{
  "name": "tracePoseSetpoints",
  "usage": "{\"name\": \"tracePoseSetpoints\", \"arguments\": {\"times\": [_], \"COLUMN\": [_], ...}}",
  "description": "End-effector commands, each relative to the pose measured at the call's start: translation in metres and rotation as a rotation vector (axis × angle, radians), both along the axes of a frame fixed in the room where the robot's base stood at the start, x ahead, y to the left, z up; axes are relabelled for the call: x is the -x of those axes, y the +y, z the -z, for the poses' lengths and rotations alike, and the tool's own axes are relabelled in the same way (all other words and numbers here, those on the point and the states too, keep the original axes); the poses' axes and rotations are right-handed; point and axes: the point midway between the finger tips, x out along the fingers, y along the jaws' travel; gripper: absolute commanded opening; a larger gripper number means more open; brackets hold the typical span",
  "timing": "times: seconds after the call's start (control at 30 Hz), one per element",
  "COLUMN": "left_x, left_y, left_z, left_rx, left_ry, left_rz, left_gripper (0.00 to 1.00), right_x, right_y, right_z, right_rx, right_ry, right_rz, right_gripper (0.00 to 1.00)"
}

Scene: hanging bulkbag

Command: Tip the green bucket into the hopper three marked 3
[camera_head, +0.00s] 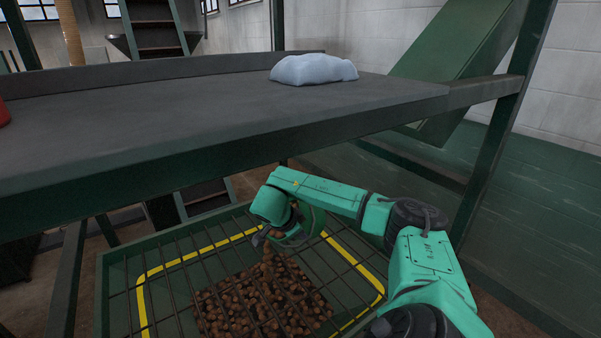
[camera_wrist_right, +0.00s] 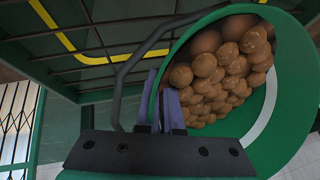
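The green bucket (camera_head: 312,222) is tilted over the barred hopper (camera_head: 116,285) in the head view, mostly hidden behind my right arm. In the right wrist view the bucket (camera_wrist_right: 286,118) lies well over on its side, with brown round lumps (camera_wrist_right: 215,75) inside and a pale stripe on its wall. My right gripper (camera_wrist_right: 167,105) is shut on the bucket's rim, beside its dark handle (camera_wrist_right: 120,80). More brown lumps (camera_head: 262,305) lie heaped under the hopper's bars, and some show just below the bucket. I see no number on the hopper. My left gripper is in no view.
A dark table (camera_head: 190,115) spans the upper left above the hopper, with a pale blue lump (camera_head: 314,69) on it. A red thing (camera_head: 3,112) shows at its left edge. A dark green post (camera_head: 500,150) stands right of my arm, with green floor beyond.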

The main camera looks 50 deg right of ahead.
Motion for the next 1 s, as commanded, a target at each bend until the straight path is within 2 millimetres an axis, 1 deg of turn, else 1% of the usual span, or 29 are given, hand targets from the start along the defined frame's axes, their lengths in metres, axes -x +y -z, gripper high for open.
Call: {"name": "tracePoseSetpoints", "arguments": {"times": [0.27,0.33,1.0], "left_x": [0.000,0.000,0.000], "left_y": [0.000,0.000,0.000], "left_z": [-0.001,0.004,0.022], "left_rx": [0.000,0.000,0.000], "left_ry": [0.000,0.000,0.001], "left_rz": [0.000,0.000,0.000], "left_gripper": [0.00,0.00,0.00], "right_x": [0.007,0.004,-0.014], "right_y": [0.003,0.003,0.003], "right_z": [0.001,0.005,0.015], "right_rx": [0.103,0.124,0.338], "right_ry": [0.033,0.041,0.117], "right_rz": [0.000,0.000,0.000], "right_gripper": [0.00,0.00,0.00]}}
